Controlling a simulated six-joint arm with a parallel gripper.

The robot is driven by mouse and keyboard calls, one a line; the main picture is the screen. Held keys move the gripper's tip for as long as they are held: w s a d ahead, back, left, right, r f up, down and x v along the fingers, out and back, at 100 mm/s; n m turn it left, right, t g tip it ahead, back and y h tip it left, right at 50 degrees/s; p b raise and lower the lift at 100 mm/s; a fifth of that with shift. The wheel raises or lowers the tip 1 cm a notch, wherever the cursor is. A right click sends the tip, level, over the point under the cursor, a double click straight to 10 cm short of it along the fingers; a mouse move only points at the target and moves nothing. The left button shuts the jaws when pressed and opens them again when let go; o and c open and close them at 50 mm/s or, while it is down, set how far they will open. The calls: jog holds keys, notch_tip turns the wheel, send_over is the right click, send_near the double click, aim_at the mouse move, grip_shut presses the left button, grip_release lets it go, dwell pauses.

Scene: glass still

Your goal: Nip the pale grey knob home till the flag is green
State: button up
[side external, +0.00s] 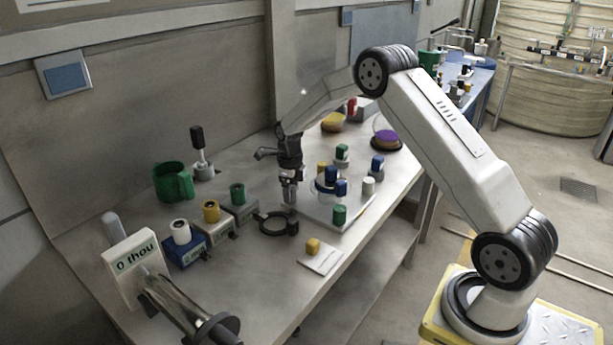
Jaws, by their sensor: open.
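My gripper (290,202) points down over the table, left of the pale board, and is empty. Its fingertips are small here. A pale grey or white knob (180,228) tops a blue box (186,250) at the left of a row. Beside it stand a box with a yellow knob (211,211) and a grey box with a green knob (237,191). My gripper is to the right of this row, apart from all three knobs. Small greenish labels show on the box fronts; I cannot tell which is a flag. Another pale knob (368,185) stands on the board.
A dark ring (278,224) lies just below my gripper. The board (318,212) carries several coloured knobs. A green mug (172,183), a "0 thou" gauge (137,262) and a yellow block on a white plate (319,259) stand around.

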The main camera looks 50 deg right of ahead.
jog(key=n, duration=0.3)
jog(key=shift+n, duration=0.3)
dwell(0.3)
jog(key=n, duration=0.3)
jog(key=shift+n, duration=1.5)
jog(key=shift+n, duration=0.3)
jog(key=n, duration=0.3)
jog(key=shift+n, duration=1.2)
